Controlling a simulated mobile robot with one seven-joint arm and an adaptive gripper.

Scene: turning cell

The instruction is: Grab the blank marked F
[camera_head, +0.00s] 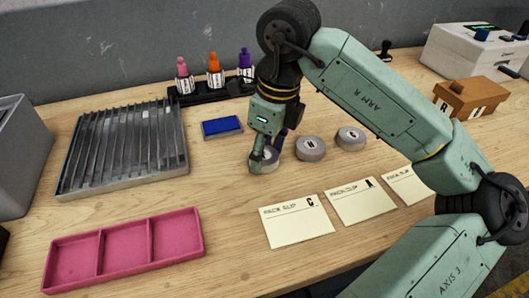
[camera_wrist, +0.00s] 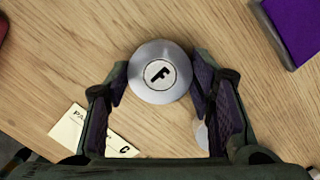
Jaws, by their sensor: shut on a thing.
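The blank marked F (camera_wrist: 160,72) is a round silver metal disc with a white label and a black F. In the wrist view it sits between the two fingertips of my gripper (camera_wrist: 160,82), which is shut on it. In the head view my gripper (camera_head: 266,153) points down over the blank, hiding much of it; its rim (camera_head: 268,166) shows low at the table. I cannot tell if it is lifted. Two similar blanks, one (camera_head: 311,148) in the middle and one (camera_head: 350,138) at right, stand to the right with other letters.
Several pack slips (camera_head: 296,220) lie in front. A pink three-part tray (camera_head: 124,250) is front left, a ribbed metal rack (camera_head: 125,148) back left. A blue pad (camera_head: 222,127) and a black stand with bottles (camera_head: 214,75) are behind. A brown box (camera_head: 470,97) is at right.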

